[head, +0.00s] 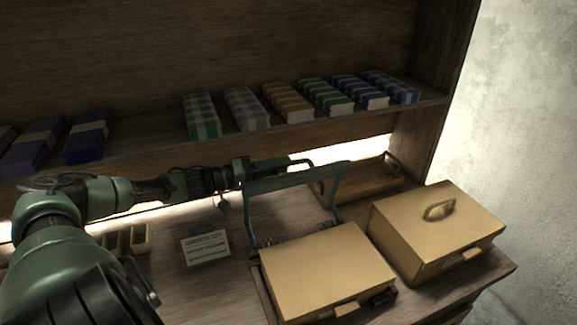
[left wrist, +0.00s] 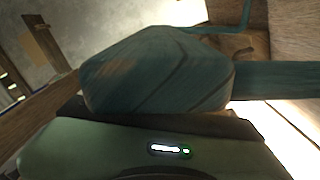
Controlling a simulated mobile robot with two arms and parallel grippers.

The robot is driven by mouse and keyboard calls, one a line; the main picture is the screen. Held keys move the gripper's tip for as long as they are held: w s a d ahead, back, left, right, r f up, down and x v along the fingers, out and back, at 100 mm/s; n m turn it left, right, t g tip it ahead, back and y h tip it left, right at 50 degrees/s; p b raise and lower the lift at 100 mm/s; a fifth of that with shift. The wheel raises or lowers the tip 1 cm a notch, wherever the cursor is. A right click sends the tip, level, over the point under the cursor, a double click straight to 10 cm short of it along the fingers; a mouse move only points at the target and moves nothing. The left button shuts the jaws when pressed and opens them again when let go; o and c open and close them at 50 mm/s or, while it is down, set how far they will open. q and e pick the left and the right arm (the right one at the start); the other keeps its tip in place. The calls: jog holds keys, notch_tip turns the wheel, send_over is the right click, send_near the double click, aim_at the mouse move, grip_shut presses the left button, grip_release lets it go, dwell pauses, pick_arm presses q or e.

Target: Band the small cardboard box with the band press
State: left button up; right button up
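The band press has a teal U-shaped lever frame (head: 291,180) standing raised behind a tan cardboard box (head: 328,270). My left gripper (head: 297,164) reaches in from the left to the top bar of the lever frame. A large worn teal shape (left wrist: 158,70) fills the middle of the left wrist view, just ahead of the gripper body, and hides the fingertips. Whether the fingers are closed on the bar cannot be told. My right gripper is out of view.
A second tan box with a handle (head: 436,232) stands at the right bench edge. A wooden tray (head: 362,187) lies behind the press. A label card (head: 205,248) and a slotted wooden block (head: 126,239) are left. Folded cloths (head: 246,108) line the shelf above.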

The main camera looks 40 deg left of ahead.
pick_arm(q)
jog(key=shift+x, duration=1.35)
grip_shut()
jog(key=shift+d+f, duration=0.1)
jog(key=shift+f, duration=0.05)
dwell(0.3)
